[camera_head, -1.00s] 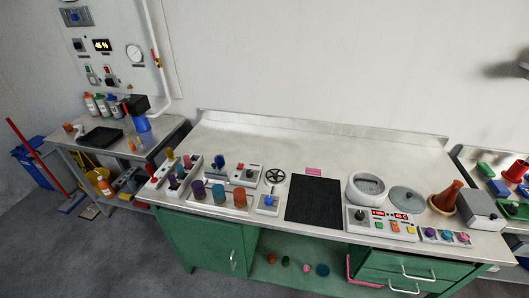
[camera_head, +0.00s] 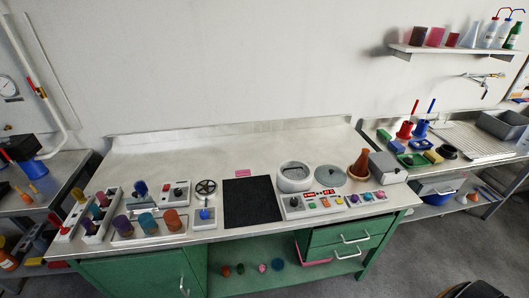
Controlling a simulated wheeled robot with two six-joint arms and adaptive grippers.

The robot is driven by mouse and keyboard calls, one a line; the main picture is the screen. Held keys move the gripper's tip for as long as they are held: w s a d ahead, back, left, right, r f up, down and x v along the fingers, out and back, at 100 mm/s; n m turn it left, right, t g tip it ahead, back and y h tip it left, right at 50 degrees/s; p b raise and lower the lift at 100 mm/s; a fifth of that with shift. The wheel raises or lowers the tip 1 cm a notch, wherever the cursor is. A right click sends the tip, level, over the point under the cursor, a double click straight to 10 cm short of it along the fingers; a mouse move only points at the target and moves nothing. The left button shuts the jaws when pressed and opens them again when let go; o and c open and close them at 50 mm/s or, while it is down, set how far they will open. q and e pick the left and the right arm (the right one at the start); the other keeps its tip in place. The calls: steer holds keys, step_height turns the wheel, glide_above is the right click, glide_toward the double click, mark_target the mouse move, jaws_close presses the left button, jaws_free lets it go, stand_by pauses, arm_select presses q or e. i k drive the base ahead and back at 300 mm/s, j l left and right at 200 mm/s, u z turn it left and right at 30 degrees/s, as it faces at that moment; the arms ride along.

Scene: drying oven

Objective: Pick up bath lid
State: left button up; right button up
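The bath lid (camera_head: 331,174), a round grey disc with a small knob, lies on the bench top. It is just right of the white round bath (camera_head: 295,185), which stands open with a grey inside. A control panel (camera_head: 310,205) with red displays and coloured buttons is in front of the bath. Neither of my grippers is in view.
A brown cone-shaped flask (camera_head: 360,164) and a grey box (camera_head: 387,167) stand right of the lid. A black mat (camera_head: 251,200) lies left of the bath. Coloured cylinders in racks fill the bench's left front; its back strip (camera_head: 220,150) is clear. A dark object at bottom right is unclear.

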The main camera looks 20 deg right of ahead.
mark_target(330, 174)
steer(key=z, duration=1.3)
